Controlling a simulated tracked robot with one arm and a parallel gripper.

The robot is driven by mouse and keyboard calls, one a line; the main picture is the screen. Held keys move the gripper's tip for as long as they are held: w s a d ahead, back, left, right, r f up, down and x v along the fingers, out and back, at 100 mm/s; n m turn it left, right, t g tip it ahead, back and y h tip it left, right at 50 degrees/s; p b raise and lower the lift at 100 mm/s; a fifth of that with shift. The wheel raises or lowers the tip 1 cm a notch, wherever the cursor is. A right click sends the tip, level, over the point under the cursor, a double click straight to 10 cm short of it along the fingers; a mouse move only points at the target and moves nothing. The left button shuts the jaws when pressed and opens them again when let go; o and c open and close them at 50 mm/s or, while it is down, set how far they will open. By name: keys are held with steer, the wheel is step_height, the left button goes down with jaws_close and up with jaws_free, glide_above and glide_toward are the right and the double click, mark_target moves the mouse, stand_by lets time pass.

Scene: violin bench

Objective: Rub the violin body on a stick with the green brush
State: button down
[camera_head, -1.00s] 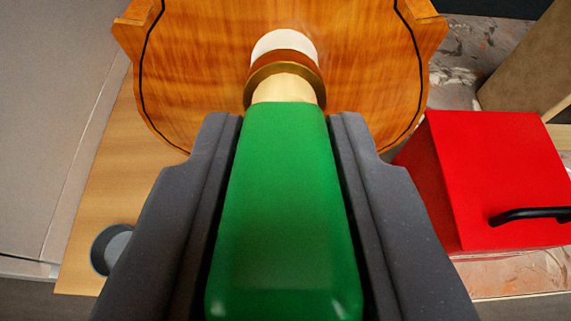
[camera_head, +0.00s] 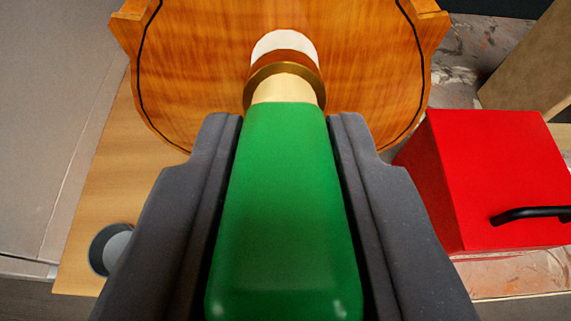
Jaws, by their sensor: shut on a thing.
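My gripper (camera_head: 284,135) is shut on the green brush (camera_head: 284,200), one dark finger on each side of its green handle. The brush points away from me, with a pale neck, a brass-coloured ring and a white tip at its far end. The orange-brown violin body (camera_head: 200,70) with a black edge line fills the top middle. The white tip overlaps the violin's face in the picture; whether it touches is hard to tell. The stick is not visible.
A red box (camera_head: 500,175) with a black handle (camera_head: 530,214) stands at the right. A wooden board (camera_head: 90,215) with a round grey cup-like thing (camera_head: 112,248) lies at the left. A brown panel (camera_head: 530,70) stands at the upper right.

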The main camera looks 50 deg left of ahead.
steer(key=shift+f+b, duration=1.6)
steer(key=shift+f, duration=1.5)
steer(key=shift+s+a+r+p, duration=0.1)
steer(key=shift+r+p, duration=0.8)
steer(key=shift+r, duration=1.45)
steer(key=shift+a+r+p, duration=0.1)
steer(key=shift+r+p, duration=0.8)
steer(key=shift+r, duration=1.4)
step_height(320, 180, down, 9)
steer(key=b, duration=0.4)
steer(key=shift+s+d, duration=0.15)
steer(key=shift+d, duration=0.05)
steer(key=shift+d+f, duration=0.1)
steer(key=shift+s+d+r+b, duration=0.2)
steer(key=shift+s+d+b, duration=0.7)
steer(key=shift+s+d, duration=1.2)
steer(key=shift+w+d, duration=0.1)
steer(key=shift+d, duration=0.1)
steer(key=shift+s+d+r+b, duration=0.1)
steer(key=shift+s+d+b, duration=0.3)
steer(key=shift+s+d, duration=0.6)
